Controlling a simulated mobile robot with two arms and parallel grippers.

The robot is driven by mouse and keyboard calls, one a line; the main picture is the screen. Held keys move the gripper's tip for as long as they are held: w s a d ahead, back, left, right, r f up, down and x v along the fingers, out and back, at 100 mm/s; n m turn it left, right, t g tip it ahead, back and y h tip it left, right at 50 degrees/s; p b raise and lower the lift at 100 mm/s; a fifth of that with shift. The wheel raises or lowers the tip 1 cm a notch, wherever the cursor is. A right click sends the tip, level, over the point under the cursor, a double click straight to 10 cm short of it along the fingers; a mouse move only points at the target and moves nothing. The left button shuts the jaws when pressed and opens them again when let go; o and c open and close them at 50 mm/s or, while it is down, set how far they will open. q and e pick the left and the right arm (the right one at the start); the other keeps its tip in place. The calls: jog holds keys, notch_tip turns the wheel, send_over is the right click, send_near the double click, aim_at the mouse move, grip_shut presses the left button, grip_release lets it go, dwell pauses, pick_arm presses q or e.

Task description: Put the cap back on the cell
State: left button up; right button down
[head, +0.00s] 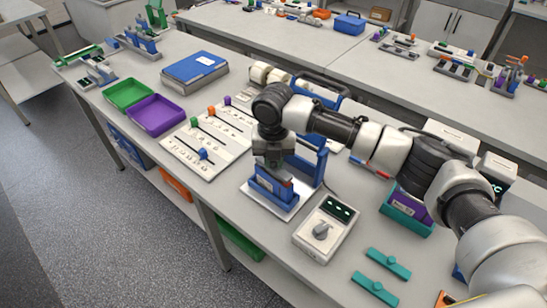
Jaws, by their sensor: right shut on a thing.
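My right gripper (273,172) points down over a blue block-shaped holder (268,193) on a white base, near the middle of the head view. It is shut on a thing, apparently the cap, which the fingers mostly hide. A small red part shows at the fingers' right side. The cell seems to be at the blue holder, but the gripper hides its top. I cannot tell whether cap and cell touch. A taller blue frame (312,160) stands just behind. My left gripper is not in view.
A white meter with a dial (326,230) stands at the front right of the holder. Two teal knobbed bars (388,263) lie near the front edge. A white board with coloured knobs (208,140), a purple tray (155,114) and a green tray (128,93) are to the left.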

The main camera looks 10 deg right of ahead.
jog(key=shift+p, duration=0.35)
jog(key=shift+f, duration=0.5)
dwell(0.7)
jog(key=shift+c, duration=2.4)
grip_release()
jog(key=shift+r+p, duration=3.55)
jog(key=shift+p, duration=0.15)
jog(key=shift+c, duration=0.2)
